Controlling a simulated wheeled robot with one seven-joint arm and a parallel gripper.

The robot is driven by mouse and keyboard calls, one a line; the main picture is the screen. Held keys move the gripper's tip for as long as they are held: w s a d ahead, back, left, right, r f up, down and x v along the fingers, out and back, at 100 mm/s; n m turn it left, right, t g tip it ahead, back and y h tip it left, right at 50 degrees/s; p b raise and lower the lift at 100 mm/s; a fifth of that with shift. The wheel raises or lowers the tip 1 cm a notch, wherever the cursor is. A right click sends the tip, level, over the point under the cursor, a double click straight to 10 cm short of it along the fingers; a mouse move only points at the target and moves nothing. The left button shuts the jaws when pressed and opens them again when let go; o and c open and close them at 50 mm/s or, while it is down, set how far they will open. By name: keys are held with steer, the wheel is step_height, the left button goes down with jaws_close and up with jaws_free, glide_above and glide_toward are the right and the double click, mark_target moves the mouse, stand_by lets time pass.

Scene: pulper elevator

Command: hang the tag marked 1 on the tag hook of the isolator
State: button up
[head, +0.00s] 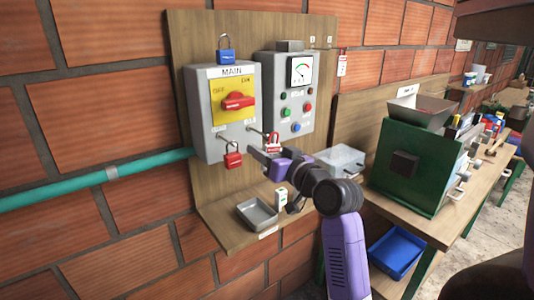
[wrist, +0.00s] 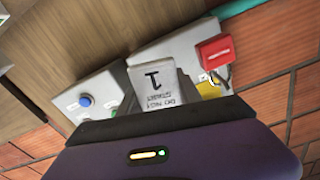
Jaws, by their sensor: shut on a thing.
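My gripper (head: 264,154) is shut on the tag marked 1 (wrist: 154,86), a pale plate with "DO NOT START" lettering, seen upside down in the wrist view. In the head view a small red-and-white piece (head: 273,142) shows at my gripper's tip, apparently this tag. The isolator (head: 203,112) is the grey box marked MAIN, with a red handle (head: 238,101) on a yellow plate. My gripper is just right of its lower right corner. A thin metal hook (head: 256,132) sticks out near that corner. I cannot tell whether the tag touches it.
A meter panel (head: 296,100) with buttons stands close on the right. A metal tray (head: 257,213) and small white box (head: 281,197) are on the shelf below.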

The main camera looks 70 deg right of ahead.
steer(key=shift+x, duration=1.6)
steer(key=shift+w+d+f+b, duration=0.3)
steer(key=shift+w+f+b, duration=0.2)
steer(key=shift+w+f, duration=0.1)
steer(key=o, duration=1.4)
steer(key=b+v, duration=0.1)
steer(key=v, duration=0.7)
steer(key=shift+d+b, duration=0.1)
steer(key=shift+b, duration=0.3)
